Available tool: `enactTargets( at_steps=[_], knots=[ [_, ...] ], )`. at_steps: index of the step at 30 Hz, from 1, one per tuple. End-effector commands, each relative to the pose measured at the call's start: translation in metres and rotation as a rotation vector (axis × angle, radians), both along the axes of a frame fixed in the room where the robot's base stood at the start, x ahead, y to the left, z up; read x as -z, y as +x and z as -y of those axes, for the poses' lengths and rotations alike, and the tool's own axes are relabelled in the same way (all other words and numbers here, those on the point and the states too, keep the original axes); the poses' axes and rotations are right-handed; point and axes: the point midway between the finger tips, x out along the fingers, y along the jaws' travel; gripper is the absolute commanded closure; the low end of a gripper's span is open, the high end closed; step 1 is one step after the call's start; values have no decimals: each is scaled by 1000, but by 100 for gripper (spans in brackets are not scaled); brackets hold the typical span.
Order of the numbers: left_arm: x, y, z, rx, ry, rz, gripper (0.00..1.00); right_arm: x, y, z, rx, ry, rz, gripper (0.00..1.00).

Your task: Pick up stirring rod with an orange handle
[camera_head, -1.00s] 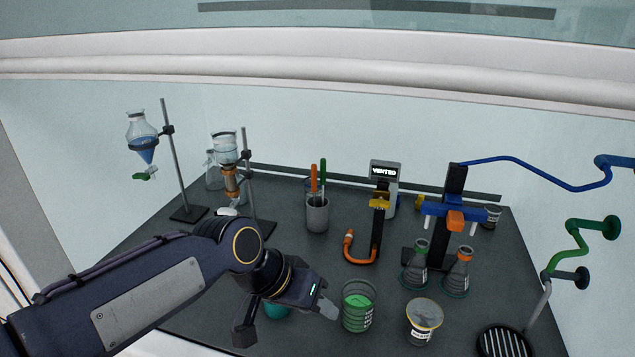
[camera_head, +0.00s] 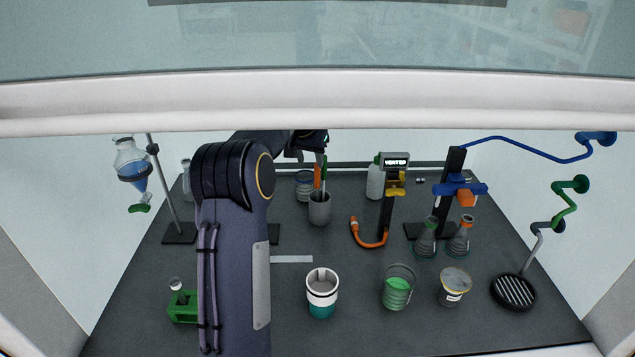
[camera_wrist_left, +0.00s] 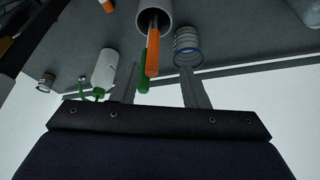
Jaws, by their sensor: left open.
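The stirring rod with an orange handle (camera_head: 317,178) stands in a grey cylindrical holder (camera_head: 319,212) at the back middle of the hood floor. A green-handled rod (camera_head: 324,174) stands beside it in the same holder. My left gripper (camera_head: 306,154) is open just above and behind the handles, partly hidden by my arm. In the left wrist view the orange handle (camera_wrist_left: 152,54) and green handle (camera_wrist_left: 143,72) point between the two spread fingers (camera_wrist_left: 163,90). The holder (camera_wrist_left: 154,14) is at the top. Neither handle is gripped. My right gripper is not in view.
A beaker of green liquid (camera_head: 397,291), a white-and-teal cup (camera_head: 322,295) and a yellow-rimmed beaker (camera_head: 454,287) stand in front. A glass jar (camera_head: 304,187) is close left of the holder. A white bottle (camera_head: 375,182) and orange hose (camera_head: 368,242) are to its right.

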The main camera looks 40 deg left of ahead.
Motion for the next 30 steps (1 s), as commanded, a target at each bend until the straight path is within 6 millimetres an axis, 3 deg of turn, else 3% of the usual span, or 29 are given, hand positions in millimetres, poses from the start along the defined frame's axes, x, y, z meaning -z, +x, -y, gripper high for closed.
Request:
enactTargets(
  at_steps=[17, 26, 30],
  knots=[
    [66, 24, 1, -1, 0, -3, 59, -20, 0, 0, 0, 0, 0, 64],
    [72, 26, 0, -1, 0, 0, 59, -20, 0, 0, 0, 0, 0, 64],
    [72, 26, 0, -1, 0, 0, 76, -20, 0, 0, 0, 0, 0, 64]
  ],
)
